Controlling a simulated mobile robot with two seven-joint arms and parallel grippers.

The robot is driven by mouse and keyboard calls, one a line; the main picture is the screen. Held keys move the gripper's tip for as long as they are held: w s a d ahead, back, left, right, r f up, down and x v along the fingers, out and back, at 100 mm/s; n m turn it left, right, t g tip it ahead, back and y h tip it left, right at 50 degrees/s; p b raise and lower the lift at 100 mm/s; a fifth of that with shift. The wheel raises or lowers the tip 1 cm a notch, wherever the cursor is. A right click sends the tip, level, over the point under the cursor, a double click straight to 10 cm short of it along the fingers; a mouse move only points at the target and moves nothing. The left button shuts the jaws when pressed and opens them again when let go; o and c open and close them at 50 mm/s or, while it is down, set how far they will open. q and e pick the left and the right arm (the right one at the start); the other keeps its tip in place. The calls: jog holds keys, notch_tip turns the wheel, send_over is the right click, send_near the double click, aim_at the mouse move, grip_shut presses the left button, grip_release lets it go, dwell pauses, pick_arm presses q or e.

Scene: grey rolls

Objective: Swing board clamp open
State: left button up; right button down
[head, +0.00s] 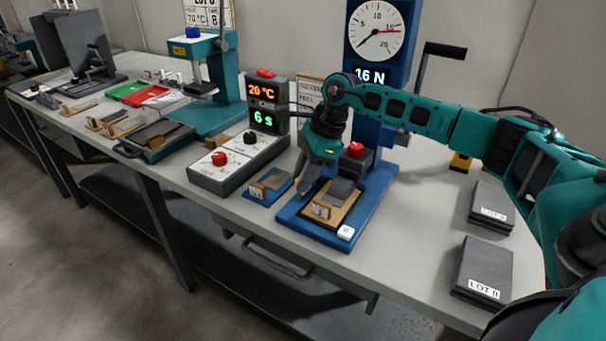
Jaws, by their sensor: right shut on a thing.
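The blue test stand (382,185) has a wooden board (350,209) with a grey strip on its base. My right gripper (305,190) reaches down over the back left side of the base, beside the board. It is shut on a small part that I take to be the board clamp; my fingers mostly hide it, so the clamp's angle cannot be told. A small yellow bit (297,181) shows at the fingers. My left gripper is not in view.
A dial gauge (377,32) and a 16 N display stand behind my right arm. Two dark LOT pads (484,268) lie at right. The bench between the base and pads is clear.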

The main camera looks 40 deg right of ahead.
jog(key=c, duration=0.9)
grip_release()
pick_arm(q)
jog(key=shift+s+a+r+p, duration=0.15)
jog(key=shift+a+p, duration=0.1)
jog(key=shift+p, duration=0.25)
pick_arm(e)
jog(key=v, duration=1.3)
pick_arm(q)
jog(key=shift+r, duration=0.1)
pick_arm(e)
jog(key=shift+a, duration=0.1)
